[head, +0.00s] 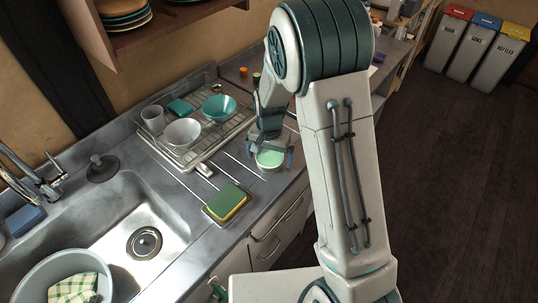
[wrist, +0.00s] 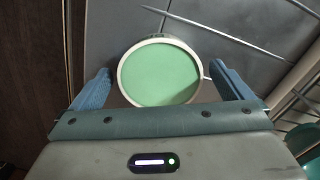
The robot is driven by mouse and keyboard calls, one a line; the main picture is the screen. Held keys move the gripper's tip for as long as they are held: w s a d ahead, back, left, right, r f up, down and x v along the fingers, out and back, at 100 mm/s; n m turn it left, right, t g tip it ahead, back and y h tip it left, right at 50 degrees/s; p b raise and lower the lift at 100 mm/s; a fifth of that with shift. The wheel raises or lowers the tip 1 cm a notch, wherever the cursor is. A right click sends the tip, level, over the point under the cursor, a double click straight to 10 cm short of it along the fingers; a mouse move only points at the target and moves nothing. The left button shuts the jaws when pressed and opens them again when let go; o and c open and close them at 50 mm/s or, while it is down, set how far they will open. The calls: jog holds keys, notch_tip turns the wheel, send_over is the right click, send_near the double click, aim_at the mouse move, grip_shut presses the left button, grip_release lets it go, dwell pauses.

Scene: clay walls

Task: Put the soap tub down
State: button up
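The soap tub (head: 270,159) is a round, pale-rimmed tub with a light green top. It appears upright on the metal counter near its front edge, right of the drying rack. My gripper (head: 271,150) is low over it, with one blue finger on each side. In the wrist view the tub (wrist: 160,75) lies between the fingers of my gripper (wrist: 161,70), and a gap shows on both sides. The gripper looks open around the tub. The tub's underside is hidden.
A wire drying rack (head: 190,157) with bowls and a cup stands left of the tub. A green and yellow sponge (head: 226,202) lies on a small dish nearer the sink (head: 130,225). Bare counter lies between sponge and tub. The counter's front edge is close.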

aim_at(269, 157)
jog(key=shift+r, duration=0.1)
notch_tip(269, 157, up, 11)
jog(key=s+d+r+n+t, duration=0.1)
jog(key=s+d+r, duration=0.2)
jog(key=s, duration=0.3)
jog(key=s+d+r+n+t, duration=0.1)
jog(key=s+d+r+n, duration=0.1)
jog(key=s, duration=0.5)
jog(key=s+d+r+n+t, duration=0.1)
jog(key=s+d+r, duration=0.2)
jog(key=s, duration=0.4)
jog(key=shift+s+d+r, duration=0.25)
jog(key=shift+d+r, duration=0.05)
jog(key=shift+d, duration=0.55)
